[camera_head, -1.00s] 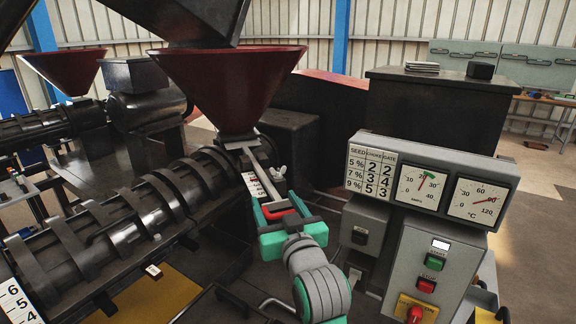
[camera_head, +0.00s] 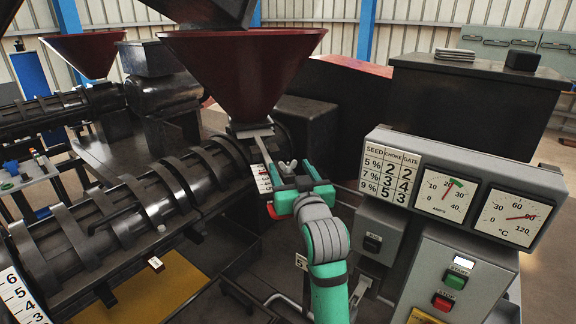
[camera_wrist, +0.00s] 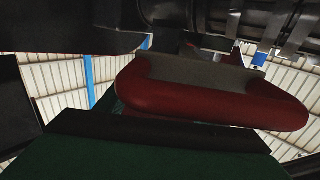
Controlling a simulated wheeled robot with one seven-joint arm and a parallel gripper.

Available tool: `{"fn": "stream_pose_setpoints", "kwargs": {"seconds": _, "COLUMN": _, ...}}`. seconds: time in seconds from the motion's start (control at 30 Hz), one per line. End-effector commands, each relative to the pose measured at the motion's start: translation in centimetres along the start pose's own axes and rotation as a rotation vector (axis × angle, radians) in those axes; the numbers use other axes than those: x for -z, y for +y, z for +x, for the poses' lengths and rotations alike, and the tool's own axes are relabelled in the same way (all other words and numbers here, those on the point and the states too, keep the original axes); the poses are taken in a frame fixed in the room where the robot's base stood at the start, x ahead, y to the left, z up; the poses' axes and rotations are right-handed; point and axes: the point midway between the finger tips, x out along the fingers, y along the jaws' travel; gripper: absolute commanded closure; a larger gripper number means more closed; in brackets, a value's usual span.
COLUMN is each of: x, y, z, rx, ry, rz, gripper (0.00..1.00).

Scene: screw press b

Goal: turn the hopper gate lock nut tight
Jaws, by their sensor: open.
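The lock nut is a pale wing nut (camera_head: 288,167) beside the gate bar, below the red hopper (camera_head: 235,75). My green gripper (camera_head: 291,172) is open. In the head view its fingers appear on either side of the wing nut; I cannot tell whether they touch it. The flat metal gate bar (camera_head: 264,153) runs down from the hopper outlet, and its lower part is hidden behind my gripper. A bit of the red gate handle (camera_head: 271,211) shows below my left finger. In the wrist view the red handle (camera_wrist: 210,102) fills the middle, and I cannot make out the nut.
A numbered scale (camera_head: 263,179) lies left of my gripper. The ribbed press barrel (camera_head: 150,198) is to the left. The control panel (camera_head: 440,195) with dials and a SEED, CHOKE, GATE table stands close on the right. A dark cabinet (camera_head: 470,105) is behind it.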

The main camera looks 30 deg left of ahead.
Motion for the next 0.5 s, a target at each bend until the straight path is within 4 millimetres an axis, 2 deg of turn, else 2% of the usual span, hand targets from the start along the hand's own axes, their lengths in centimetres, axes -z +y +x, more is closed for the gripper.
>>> {"fn": "stream_pose_setpoints", "kwargs": {"seconds": 0.1, "x": 0.0, "y": -0.2, "z": 1.6, "rx": 0.003, "ry": -0.001, "rz": 0.001, "gripper": 0.39}}
{"fn": "stream_pose_setpoints", "kwargs": {"seconds": 0.2, "x": 0.0, "y": -0.2, "z": 2.4, "rx": 0.003, "ry": -0.001, "rz": 0.000, "gripper": 0.39}}
{"fn": "stream_pose_setpoints", "kwargs": {"seconds": 0.5, "x": 0.0, "y": -0.1, "z": 2.8, "rx": 0.001, "ry": 0.000, "rz": 0.000, "gripper": 0.39}}
